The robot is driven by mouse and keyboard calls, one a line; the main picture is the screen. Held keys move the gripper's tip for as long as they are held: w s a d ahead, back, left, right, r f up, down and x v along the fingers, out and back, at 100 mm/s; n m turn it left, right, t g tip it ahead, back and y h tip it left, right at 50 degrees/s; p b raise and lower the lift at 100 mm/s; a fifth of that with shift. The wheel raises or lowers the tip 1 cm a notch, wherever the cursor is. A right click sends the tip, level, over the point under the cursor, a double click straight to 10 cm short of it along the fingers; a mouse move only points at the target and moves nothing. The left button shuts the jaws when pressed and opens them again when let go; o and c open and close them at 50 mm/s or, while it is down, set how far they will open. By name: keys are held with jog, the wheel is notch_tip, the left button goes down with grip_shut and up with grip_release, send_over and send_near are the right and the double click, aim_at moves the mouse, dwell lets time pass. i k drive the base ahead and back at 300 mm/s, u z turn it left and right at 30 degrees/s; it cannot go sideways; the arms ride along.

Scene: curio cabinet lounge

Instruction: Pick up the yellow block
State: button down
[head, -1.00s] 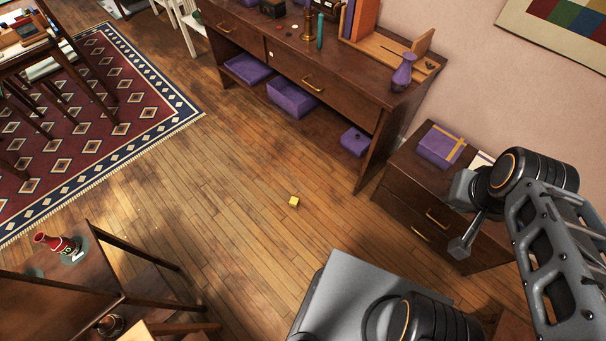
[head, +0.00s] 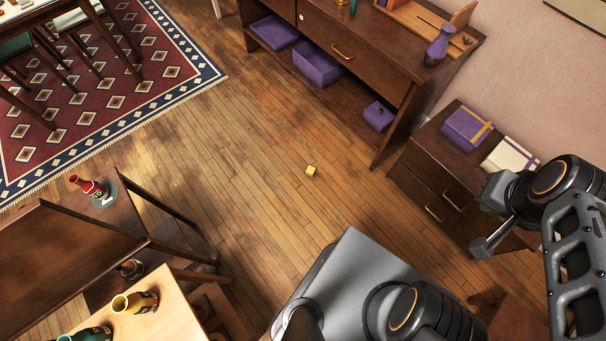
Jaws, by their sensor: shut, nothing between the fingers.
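The yellow block (head: 311,170) is a small cube lying on the open wooden floor, near the middle of the head view. My gripper (head: 480,225) is at the right of the view, in front of the small drawer cabinet. It is shut and empty, and well apart from the block. Nothing covers the block.
A long dark sideboard (head: 395,85) with purple boxes on its lower shelf stands behind the block. A drawer cabinet (head: 424,183) stands at right. A dark table (head: 60,255) and a light table (head: 170,318) with bottles stand at lower left. Floor around the block is clear.

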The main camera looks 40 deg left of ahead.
aim_at(311, 170)
jog(key=u, duration=2.45)
jog(key=i, duration=3.2)
jog(key=z, duration=3.9)
